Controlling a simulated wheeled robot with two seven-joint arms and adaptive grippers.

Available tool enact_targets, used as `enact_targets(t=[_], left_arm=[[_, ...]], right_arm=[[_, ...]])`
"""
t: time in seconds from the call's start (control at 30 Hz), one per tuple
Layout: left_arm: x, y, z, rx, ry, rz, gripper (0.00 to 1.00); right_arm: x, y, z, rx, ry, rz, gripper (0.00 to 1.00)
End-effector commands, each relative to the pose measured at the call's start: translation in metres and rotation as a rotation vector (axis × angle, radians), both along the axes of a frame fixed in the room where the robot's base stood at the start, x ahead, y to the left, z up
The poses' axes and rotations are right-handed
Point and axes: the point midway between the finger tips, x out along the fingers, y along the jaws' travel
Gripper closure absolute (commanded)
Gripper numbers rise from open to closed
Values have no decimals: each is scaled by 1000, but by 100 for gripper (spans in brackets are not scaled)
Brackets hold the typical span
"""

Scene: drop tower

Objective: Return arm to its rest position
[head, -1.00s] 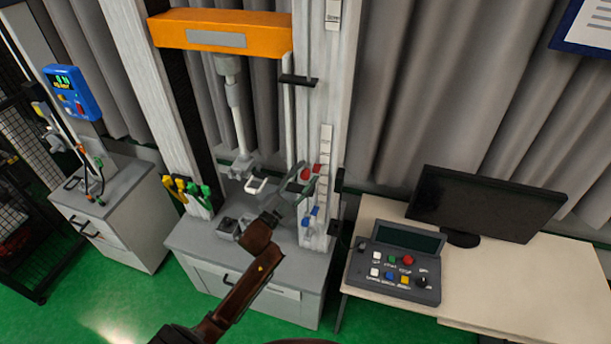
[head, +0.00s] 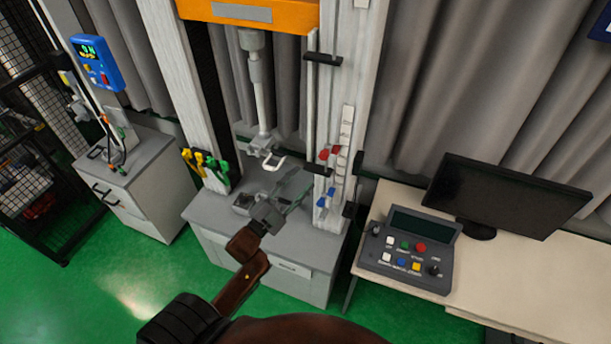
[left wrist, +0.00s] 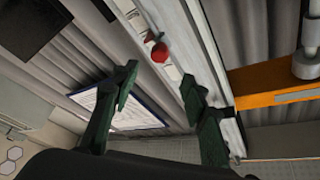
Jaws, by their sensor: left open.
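My left gripper (head: 288,193) is open and empty in the head view, in front of the drop tower. Its brown arm comes up from the bottom of the picture. In the left wrist view the two dark green fingers of this gripper (left wrist: 160,97) stand wide apart with nothing between them. The tower has an orange crossbeam (head: 250,12), a vertical rod with a white hook-like end (head: 273,160), and a grey base cabinet (head: 315,280). Red knobs (head: 328,154) and blue knobs (head: 325,198) sit on its right column, just right of the gripper. My right gripper is not in view.
A grey button console (head: 407,250) and a black monitor (head: 505,198) stand on a pale desk (head: 500,270) at the right. The green floor (head: 120,285) between is clear.

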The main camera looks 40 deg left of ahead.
Motion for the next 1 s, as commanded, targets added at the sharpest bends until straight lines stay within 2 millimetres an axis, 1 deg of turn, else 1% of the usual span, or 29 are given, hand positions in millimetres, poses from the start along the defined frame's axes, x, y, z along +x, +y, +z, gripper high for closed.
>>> enact_targets(t=[0.5,0.57,0.63,0.67,0.77,0.8,0.87,0.9,0.97,1.0], left_arm=[[0,0,-1,-1,1,0,59],[0,1,-5,-4,8,3,59],[3,4,-21,-15,33,9,59],[5,6,-32,-23,50,14,59],[11,15,-86,-62,134,36,59],[13,19,-113,-80,176,47,59],[14,26,-157,-109,246,66,59],[14,29,-187,-130,292,78,59],[10,32,-231,-160,361,96,59],[7,35,-260,-179,408,110,59]], right_arm=[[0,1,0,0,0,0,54],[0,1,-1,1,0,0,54],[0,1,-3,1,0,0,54],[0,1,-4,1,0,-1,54],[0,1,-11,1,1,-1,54],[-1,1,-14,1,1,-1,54],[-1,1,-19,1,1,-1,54],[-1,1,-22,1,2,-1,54],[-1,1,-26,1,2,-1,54],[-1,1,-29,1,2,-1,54]])
